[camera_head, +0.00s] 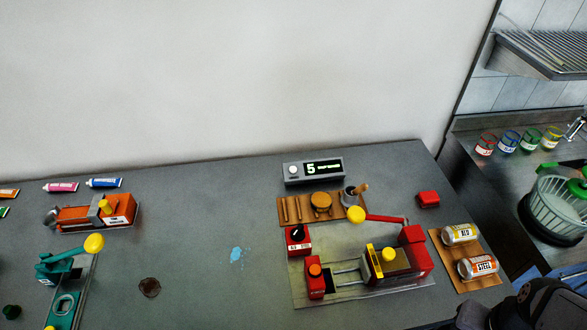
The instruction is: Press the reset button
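No label reading "reset" is legible. A grey display box (314,170) stands at the back of the table, with a lit screen showing 5 and a round white button (292,169) on its left. In front, a red machine (415,247) on a grey plate has a lever with a yellow ball (356,215) and a yellow knob (389,254). A red box with a black knob (298,233) and a red block with an orange round top (314,270) are at its left. My gripper (545,306) appears as dark parts at the bottom right, apart from these; its fingertips are unclear.
A wooden tool board (284,210) lies before the display. Two cans (459,234) rest on a board at right. A small red block (428,199) is behind them. An orange machine (82,217) and a teal press (55,265) are left. The table's middle is mostly clear, with stains.

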